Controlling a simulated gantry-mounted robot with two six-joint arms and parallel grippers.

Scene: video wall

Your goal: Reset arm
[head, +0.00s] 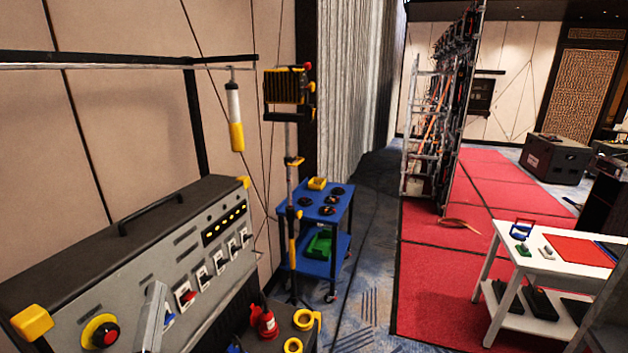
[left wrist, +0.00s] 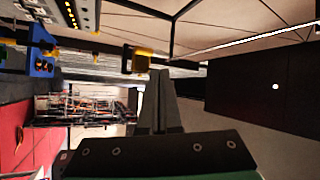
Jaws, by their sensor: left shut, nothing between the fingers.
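My left gripper (head: 156,288) shows at the lower left of the head view as a grey shape in front of the grey control panel (head: 205,240). In the left wrist view its two fingers (left wrist: 160,75) are together, shut with nothing between them. The gripper looks apart from the panel, but the exact gap is hard to judge. My right gripper is not seen in either view.
The panel carries a red button (head: 105,335), switches and yellow corners. A blue cart (head: 318,228) and a yellow work lamp (head: 285,87) stand behind it. A white table (head: 548,268) stands at right on red carpet (head: 430,290). Blue patterned floor lies open between.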

